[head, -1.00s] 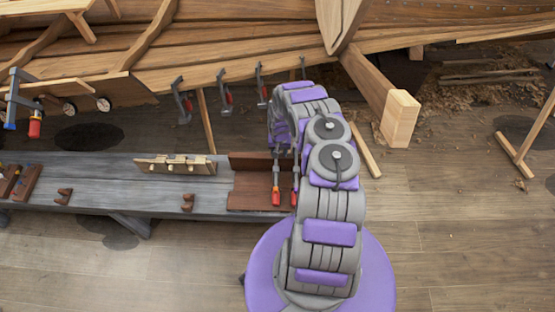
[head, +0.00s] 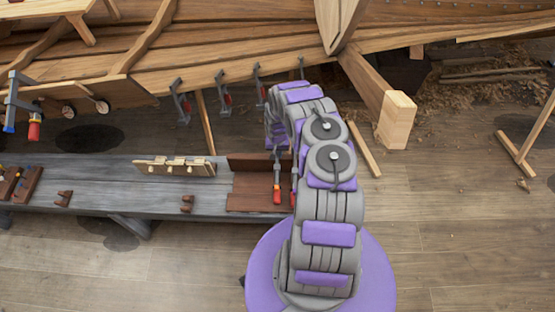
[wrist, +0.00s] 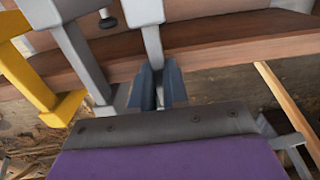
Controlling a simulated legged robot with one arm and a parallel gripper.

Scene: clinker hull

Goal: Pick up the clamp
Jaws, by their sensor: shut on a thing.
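In the wrist view, my gripper (wrist: 159,84) is shut on a grey clamp (wrist: 152,42), with its dark fingers either side of the narrow bar. A red-handled clamp (head: 277,180) shows at the brown rack (head: 252,202), just left of my arm; a second is mostly hidden by the arm.
The grey bench (head: 110,185) holds a pale wooden block with pegs (head: 175,166) and small brown blocks. Several clamps (head: 222,90) hang along the edge of the hull (head: 230,50) behind.

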